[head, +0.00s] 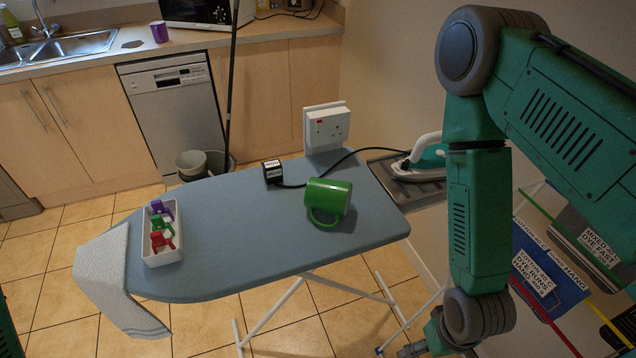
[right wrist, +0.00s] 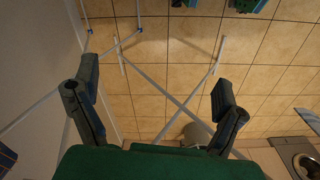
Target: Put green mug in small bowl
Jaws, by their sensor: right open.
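The green mug (head: 328,194) is on the blue-grey ironing board (head: 255,232), near its right end. It appears to lie on its side, with its handle facing me. My right gripper (right wrist: 155,92) is open and empty in the right wrist view, its fingers wide apart above the floor. In the head view my right arm comes down at the right, and the gripper is mostly cut off at the bottom edge, below and right of the board, well apart from the mug. I cannot make out a bowl on the board. My left gripper is out of view.
A white tray (head: 163,259) with coloured clips and a hanging cloth (head: 108,275) are at the board's left end. A black box (head: 272,171) with a cord, a socket block (head: 327,125) and an iron (head: 424,158) are behind. A grey bucket (head: 192,164) stands beyond the board.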

